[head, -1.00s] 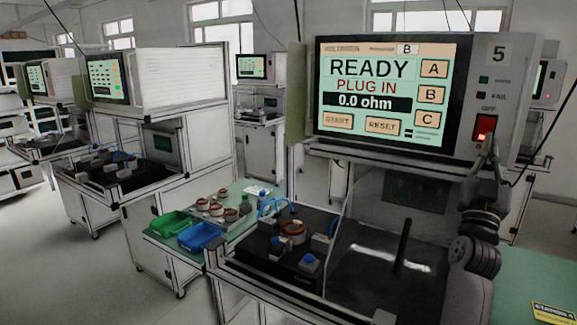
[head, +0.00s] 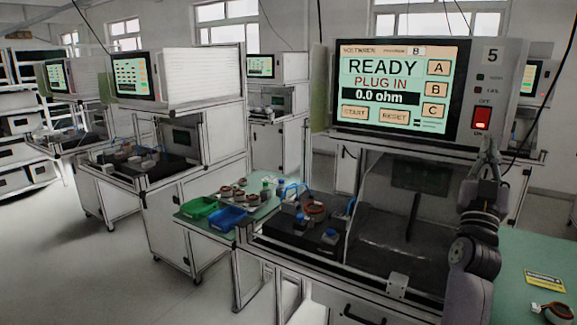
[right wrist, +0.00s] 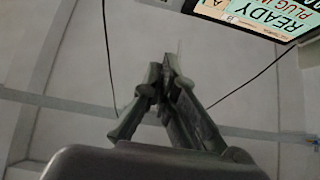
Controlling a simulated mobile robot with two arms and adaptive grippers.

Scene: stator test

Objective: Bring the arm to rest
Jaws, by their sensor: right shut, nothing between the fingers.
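My right gripper (head: 489,150) is raised at the right of the head view, just below the red power switch (head: 481,118) of the test unit. It is shut and empty, with its fingers pointing up. In the right wrist view its closed fingers (right wrist: 168,75) point towards the ceiling. The tester screen (head: 401,85) reads READY, PLUG IN and 0.0 ohm. It also shows at the top right of the right wrist view (right wrist: 265,15). The red switch is lit. My left gripper is not in view.
The test bench holds a black fixture with a copper-wound stator (head: 314,209). A green bin (head: 199,208) and a blue bin (head: 226,218) sit left of it. A green table (head: 525,262) at the right bears a yellow label (head: 545,280) and another wound part (head: 553,311).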

